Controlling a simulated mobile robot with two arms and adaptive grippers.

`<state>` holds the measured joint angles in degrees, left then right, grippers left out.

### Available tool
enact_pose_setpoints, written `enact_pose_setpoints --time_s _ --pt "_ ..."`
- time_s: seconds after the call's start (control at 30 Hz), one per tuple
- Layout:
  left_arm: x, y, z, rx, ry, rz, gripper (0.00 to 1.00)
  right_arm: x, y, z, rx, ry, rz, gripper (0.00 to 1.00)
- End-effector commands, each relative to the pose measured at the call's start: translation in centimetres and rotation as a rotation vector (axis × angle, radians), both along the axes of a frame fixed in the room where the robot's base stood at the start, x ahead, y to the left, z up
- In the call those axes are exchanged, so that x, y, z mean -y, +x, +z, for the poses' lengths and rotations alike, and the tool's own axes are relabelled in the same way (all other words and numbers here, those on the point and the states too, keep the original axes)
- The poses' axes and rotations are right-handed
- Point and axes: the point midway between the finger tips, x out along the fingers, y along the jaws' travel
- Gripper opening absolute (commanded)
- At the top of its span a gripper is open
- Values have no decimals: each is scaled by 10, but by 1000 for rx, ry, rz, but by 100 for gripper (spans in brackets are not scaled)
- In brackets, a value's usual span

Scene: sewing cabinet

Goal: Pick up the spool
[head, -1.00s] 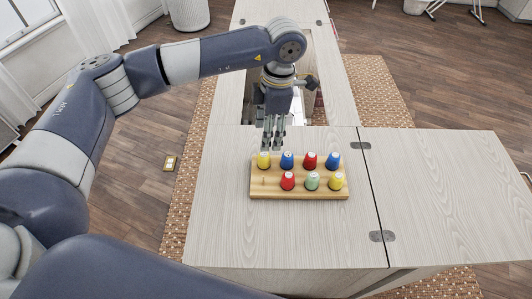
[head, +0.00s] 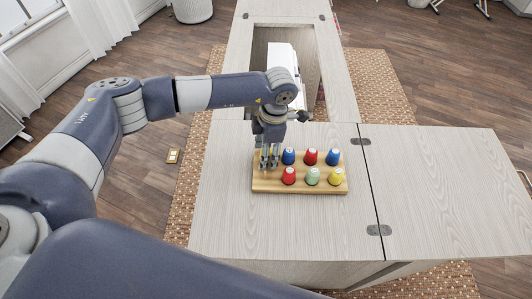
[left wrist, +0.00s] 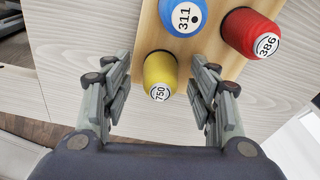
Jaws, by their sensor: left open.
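A wooden spool rack (head: 300,187) holds colored spools on the cabinet top. In the back row are a blue spool (head: 288,156) and a red spool (head: 310,157), then another blue one. In front are red, pale green and yellow ones. My left gripper (head: 269,163) is open over the rack's left end. In the left wrist view a yellow spool (left wrist: 160,74) labeled 750 stands between its open fingers, with gaps on both sides. This spool is mostly hidden by the gripper in the head view. My right gripper is not in view.
The blue spool 311 (left wrist: 180,18) and red spool 386 (left wrist: 251,35) stand close to the yellow one. A cabinet opening with a white object (head: 283,60) lies behind the rack. The wood top (head: 440,190) at right is clear.

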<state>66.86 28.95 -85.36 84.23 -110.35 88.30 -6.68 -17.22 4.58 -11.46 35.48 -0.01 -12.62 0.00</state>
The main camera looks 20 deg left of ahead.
Motion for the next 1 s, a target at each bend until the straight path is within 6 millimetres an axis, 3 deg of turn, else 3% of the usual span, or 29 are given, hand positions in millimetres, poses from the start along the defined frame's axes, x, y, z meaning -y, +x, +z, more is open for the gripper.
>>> enact_pose_setpoints --time_s 0.07,0.23,0.67,1.0 --pt "0 0 0 0 0 0 54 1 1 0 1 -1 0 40" --pt "0 0 0 0 0 0 17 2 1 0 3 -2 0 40" --pt "0 1 7 1 0 0 17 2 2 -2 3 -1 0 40" --pt "0 1 70 4 0 0 17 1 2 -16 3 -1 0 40"
